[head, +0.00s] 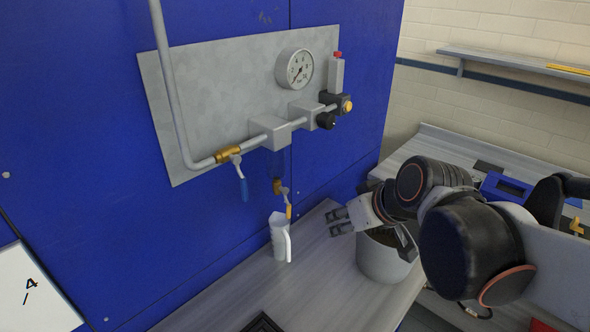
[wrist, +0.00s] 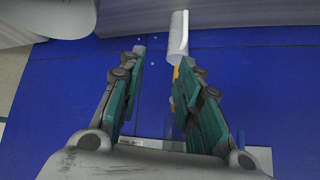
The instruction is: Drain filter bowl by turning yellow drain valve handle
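The yellow drain valve handle (head: 289,211) hangs from a small brass valve (head: 279,187) under the clear filter bowl (head: 277,163) on the wall panel. A white jug (head: 280,240) stands just below the handle, its rim close to the handle's lower end. My gripper (head: 334,222) is to the right of the handle and jug, apart from both, with its fingers pointing left. In the wrist view my gripper (wrist: 160,58) is open and empty. There the yellow handle (wrist: 176,72) shows beside the right fingertip, partly hidden, with the jug (wrist: 179,38) above it.
A brass valve with a blue handle (head: 242,185) is on the pipe at left. A pressure gauge (head: 294,69) and regulator parts sit above. A grey bucket (head: 383,262) stands under my wrist on the bench (head: 330,290). A dark tray (head: 262,323) lies at the front.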

